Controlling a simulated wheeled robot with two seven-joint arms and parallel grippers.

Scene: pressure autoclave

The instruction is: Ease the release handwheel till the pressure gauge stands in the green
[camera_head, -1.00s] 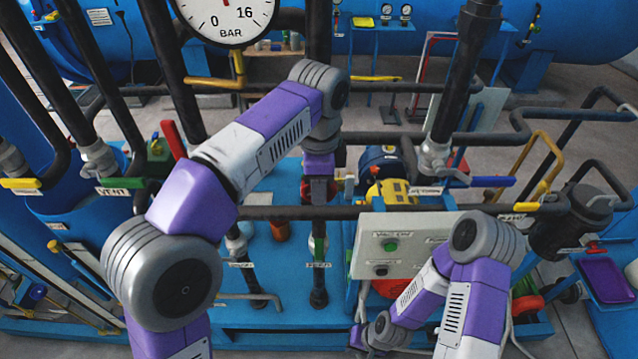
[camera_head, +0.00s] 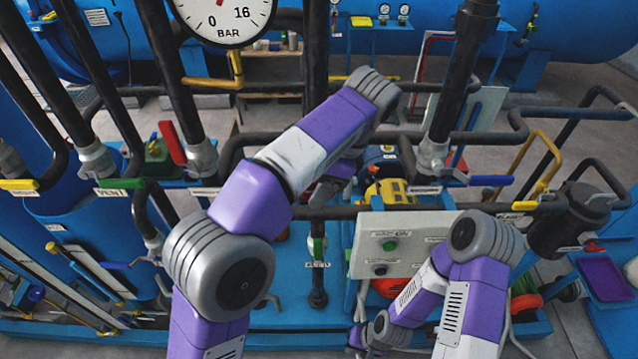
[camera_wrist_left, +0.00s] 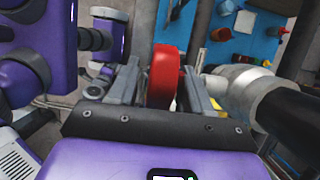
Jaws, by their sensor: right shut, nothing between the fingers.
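The pressure gauge (camera_head: 224,14) is at the top of the head view, with "0", "16" and "BAR" readable. Its upper dial is cut off, so needle reading and green band are out of sight. In the left wrist view a red, rounded wheel-like part (camera_wrist_left: 165,76), probably the release handwheel, stands edge-on between the fingers of my left gripper (camera_wrist_left: 163,92). The fingers look apart, with a narrow gap at the left. In the head view my left gripper (camera_head: 325,190) is mostly hidden by its forearm. My right gripper (camera_head: 362,339) is low, shut and empty.
A grey control panel (camera_head: 402,245) with a green button stands right of my left gripper. Dark pipes cross around both arms. A red lever (camera_head: 173,143) is at the left, and a blue lever (camera_head: 492,181) is at the right.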

